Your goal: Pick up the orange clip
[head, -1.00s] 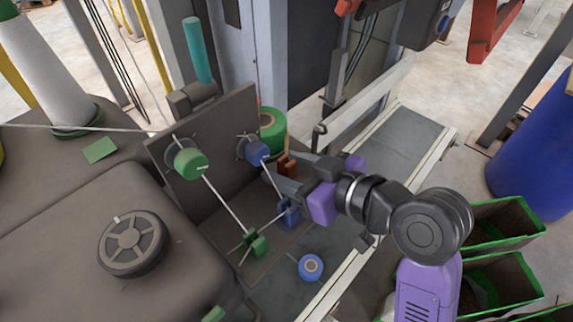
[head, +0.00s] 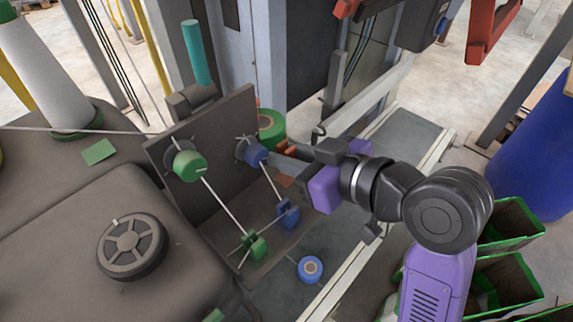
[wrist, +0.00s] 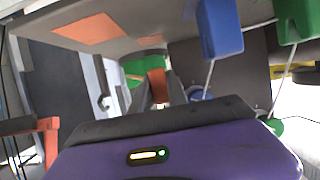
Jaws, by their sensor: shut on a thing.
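My gripper (head: 283,155) is in the middle of the head view, reaching left beside the blue wheel. It is shut on the orange clip (head: 286,148), of which only a small part shows behind the fingers. In the wrist view the orange clip (wrist: 157,86) sits between the two grey fingers of my gripper (wrist: 158,92). A flat orange patch (head: 286,181) lies on the dark surface below the gripper, and the clip appears raised above it.
A dark upright panel carries a green wheel (head: 189,165) and a blue wheel (head: 256,154), each with a thin rod running down to a block. A green roll (head: 270,130) stands close behind the gripper. A blue roll (head: 310,268) lies in front. Green-rimmed bins stand at right.

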